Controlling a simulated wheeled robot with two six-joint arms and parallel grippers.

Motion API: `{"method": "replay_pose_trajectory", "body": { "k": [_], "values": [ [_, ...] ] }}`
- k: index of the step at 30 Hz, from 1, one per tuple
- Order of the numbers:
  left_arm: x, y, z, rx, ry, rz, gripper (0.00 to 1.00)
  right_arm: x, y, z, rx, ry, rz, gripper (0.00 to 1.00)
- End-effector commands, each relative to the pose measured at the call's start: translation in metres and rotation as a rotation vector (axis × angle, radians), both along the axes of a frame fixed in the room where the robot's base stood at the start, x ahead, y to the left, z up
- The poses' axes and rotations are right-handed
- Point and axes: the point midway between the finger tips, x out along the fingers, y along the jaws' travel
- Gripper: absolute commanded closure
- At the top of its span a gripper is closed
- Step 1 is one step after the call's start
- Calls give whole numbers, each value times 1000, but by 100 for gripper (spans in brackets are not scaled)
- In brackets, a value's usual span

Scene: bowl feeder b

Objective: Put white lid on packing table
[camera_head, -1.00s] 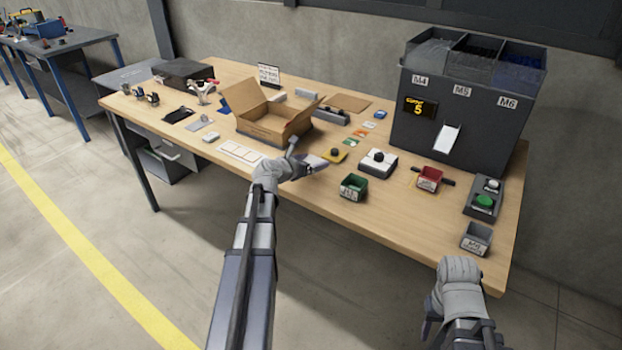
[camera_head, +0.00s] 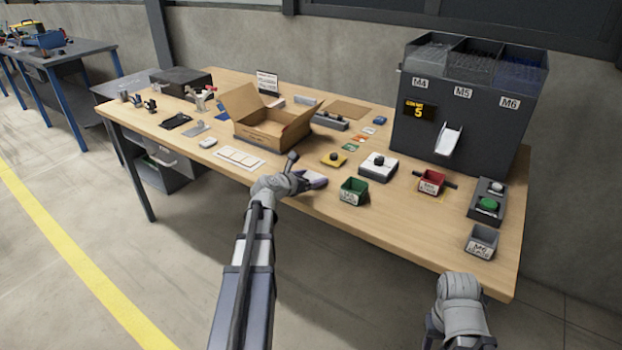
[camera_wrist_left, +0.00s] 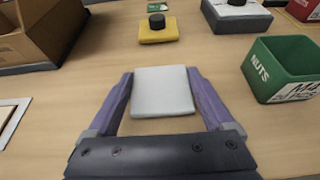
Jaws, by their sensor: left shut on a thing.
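The packing table (camera_head: 400,222) is a long wooden-topped table. My left gripper (camera_head: 314,181) is at its front edge, left of the green bin. In the left wrist view its purple fingers (camera_wrist_left: 163,98) are shut on the sides of a pale, flat, square piece, the white lid (camera_wrist_left: 163,92). The lid looks level, over or on the bare wood; I cannot tell whether it touches. In the head view the hand mostly hides it. My right gripper (camera_head: 460,305) is low at the front right, off the table edge, its fingers hidden.
A green NUTS bin (camera_head: 353,191) stands right of my left gripper. Behind are a yellow piece (camera_head: 334,160) and a white block (camera_head: 378,167), both with black knobs. An open cardboard box (camera_head: 268,125) is behind left. A dark feeder (camera_head: 460,110) stands at the back right.

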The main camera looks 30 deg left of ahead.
Motion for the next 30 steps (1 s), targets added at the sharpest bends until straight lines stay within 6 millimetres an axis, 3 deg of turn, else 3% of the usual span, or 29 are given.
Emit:
{"method": "replay_pose_trajectory", "body": {
  "k": [4,14,30],
  "values": [
    [0,0,-1,0,0,0,0,0,0,0,0,0,0,50],
    [-2,0,5,0,0,0,0,0,0,5,0,0,0,50],
    [-95,6,43,0,0,2,0,0,0,43,0,0,0,50]
  ]
}}
